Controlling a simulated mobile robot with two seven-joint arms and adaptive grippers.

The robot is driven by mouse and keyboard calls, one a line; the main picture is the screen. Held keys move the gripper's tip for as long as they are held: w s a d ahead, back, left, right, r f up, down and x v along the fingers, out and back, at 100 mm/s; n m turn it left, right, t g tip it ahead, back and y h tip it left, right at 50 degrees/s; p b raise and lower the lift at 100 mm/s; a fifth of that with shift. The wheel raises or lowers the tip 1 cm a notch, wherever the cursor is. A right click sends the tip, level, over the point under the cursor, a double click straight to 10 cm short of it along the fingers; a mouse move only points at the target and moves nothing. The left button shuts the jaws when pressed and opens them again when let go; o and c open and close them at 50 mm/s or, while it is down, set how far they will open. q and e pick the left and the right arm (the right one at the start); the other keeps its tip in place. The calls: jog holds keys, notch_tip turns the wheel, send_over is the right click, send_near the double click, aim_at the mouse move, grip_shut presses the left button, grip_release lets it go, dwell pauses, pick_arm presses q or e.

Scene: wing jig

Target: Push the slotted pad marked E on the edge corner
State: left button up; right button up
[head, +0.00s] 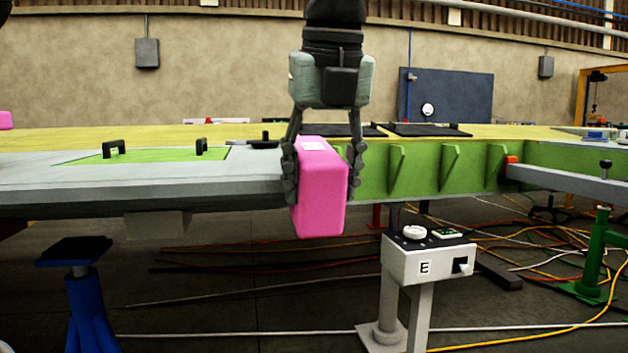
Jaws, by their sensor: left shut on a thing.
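The pink slotted pad (322,205) hangs upright with a small white label on its top; the label is too small to read. My left gripper (321,180) comes down from above and is shut on the pad, one finger on each side. The pad is at the corner where the grey wing edge (150,178) meets the green ribbed section (425,168). Its slot is hidden, so I cannot tell whether it sits around the edge or in front of it. My right gripper is not in view.
A grey stand marked E (425,265) stands below and right of the pad. A blue support (85,300) is at lower left and a green jack (595,260) at right. Cables cross the floor. Another pink piece (5,121) shows at the far left edge.

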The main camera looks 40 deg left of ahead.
aim_at(329, 174)
pick_arm(q)
jog(key=shift+s+d, duration=0.1)
jog(key=shift+s+d+r+b, duration=0.1)
jog(key=shift+s+d+b, duration=0.25)
jog(key=shift+s+d, duration=0.55)
jog(key=shift+s+d+b, duration=0.3)
jog(key=shift+s+d, duration=0.4)
jog(key=shift+d, duration=0.3)
jog(key=shift+s+d, duration=0.9)
jog(key=shift+d, duration=0.1)
jog(key=shift+r, duration=0.1)
jog(key=shift+w+a+r+h+p, duration=0.3)
jog(key=shift+w+a+r+p, duration=0.15)
jog(key=shift+p, duration=0.35)
jog(key=shift+w+a+r+g+h+p, duration=0.1)
jog(key=shift+w+a+g+h+p, duration=0.15)
jog(key=shift+w+a+g+p, duration=0.3)
jog(key=shift+w+a+g+h+p, duration=0.15)
jog(key=shift+w+a+h+p, duration=0.2)
jog(key=shift+p, duration=0.4)
jog(key=shift+s+a, duration=0.1)
jog(key=shift+s, duration=0.05)
jog(key=shift+w+a+f+p, duration=0.1)
jog(key=shift+w+a+p, duration=0.35)
jog(key=shift+w+a, duration=0.75)
jog(key=shift+w+a+f+p, duration=0.1)
jog(key=shift+w+a+p, duration=0.3)
jog(key=shift+w+a, duration=0.75)
